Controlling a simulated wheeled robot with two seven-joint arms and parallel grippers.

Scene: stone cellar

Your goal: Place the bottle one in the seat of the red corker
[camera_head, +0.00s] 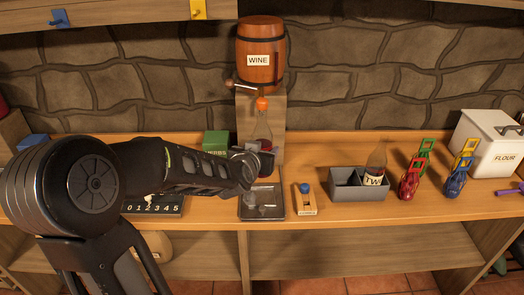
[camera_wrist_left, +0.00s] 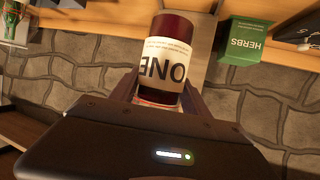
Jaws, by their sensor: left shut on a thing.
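My left gripper (camera_head: 258,160) is shut on bottle one (camera_head: 264,139), a dark red bottle. In the left wrist view bottle one (camera_wrist_left: 167,62) shows its white label "ONE" upside down, between the two fingers. In the head view the bottle is above the dark tray, below the barrel's tap, and partly hidden by my gripper. The red corker (camera_head: 409,184) stands on the bench at the right, well apart from the gripper; a green frame (camera_head: 424,150) shows just behind it. My right gripper is in neither view.
A wine barrel (camera_head: 260,72) stands above the dark tray (camera_head: 263,209). A wooden block with a blue knob (camera_head: 305,188), a grey crate (camera_head: 346,192) with bottle two (camera_head: 376,165), and a blue corker (camera_head: 457,182) stand to the right. A green herbs box (camera_wrist_left: 245,42) is near the gripper.

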